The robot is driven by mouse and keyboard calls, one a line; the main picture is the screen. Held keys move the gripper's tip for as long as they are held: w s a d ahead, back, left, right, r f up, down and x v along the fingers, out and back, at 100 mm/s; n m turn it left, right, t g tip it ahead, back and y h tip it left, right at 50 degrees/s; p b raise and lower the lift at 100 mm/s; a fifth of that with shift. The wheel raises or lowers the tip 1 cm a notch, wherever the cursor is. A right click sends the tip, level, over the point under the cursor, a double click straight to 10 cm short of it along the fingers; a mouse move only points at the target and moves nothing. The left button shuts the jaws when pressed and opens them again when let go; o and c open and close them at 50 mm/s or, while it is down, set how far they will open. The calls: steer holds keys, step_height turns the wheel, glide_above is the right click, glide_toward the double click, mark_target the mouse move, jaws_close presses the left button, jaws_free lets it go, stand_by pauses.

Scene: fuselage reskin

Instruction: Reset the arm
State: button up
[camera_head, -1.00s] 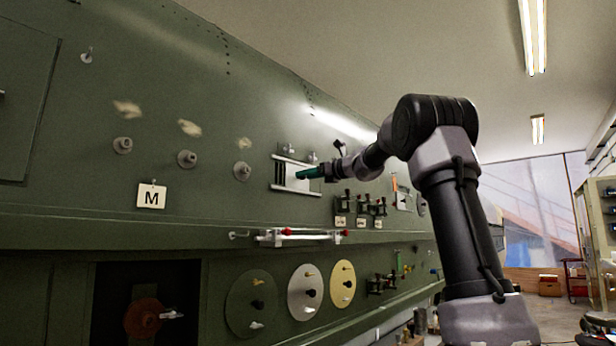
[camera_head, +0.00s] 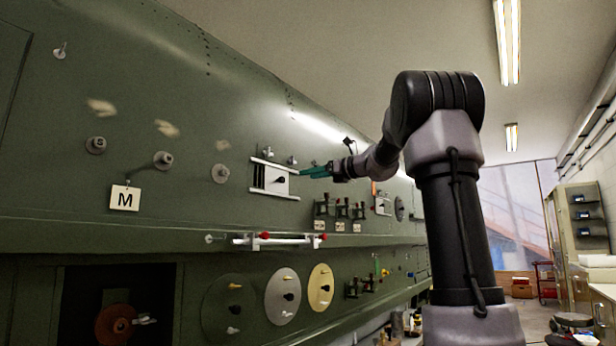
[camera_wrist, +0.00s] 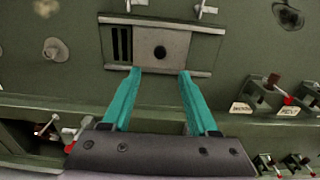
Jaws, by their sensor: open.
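My gripper (camera_head: 316,171) is on the end of my arm, in front of the green fuselage panel (camera_head: 200,100). Its two teal fingers are apart and empty in the wrist view (camera_wrist: 160,72). In the wrist view a grey sliding plate (camera_wrist: 160,48) with a dark round knob lies just beyond the fingertips, between two pale rails. Dark slots show at the plate's left. In the head view the same plate (camera_head: 268,180) is just left of the fingertips, which look clear of it, though the exact gap is hard to tell.
Below the plate, a rail with red ends (camera_head: 280,240) juts from the ledge. Several black clamps (camera_head: 340,210) stand right of it. Round discs (camera_head: 320,287) and a dark opening (camera_head: 85,290) are lower. Open floor lies right.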

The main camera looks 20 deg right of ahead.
stand_by(0.4)
steer(key=s+a+f+n+g+h, duration=0.2)
steer(key=s+a+f+n+g, duration=0.15)
steer(key=s+f+n, duration=0.4)
steer(key=s+a+f+n+g+h, duration=0.2)
steer(key=s+a+f+n, duration=0.3)
steer(key=s+f, duration=0.5)
steer(key=s+d+f+n+g+h, duration=0.2)
steer(key=s+f+n+h, duration=0.2)
steer(key=s+f+n, duration=0.8)
steer(key=s+f, duration=0.3)
steer(key=s, duration=0.1)
steer(key=shift+s+d+h, duration=0.3)
steer(key=shift+s, duration=0.1)
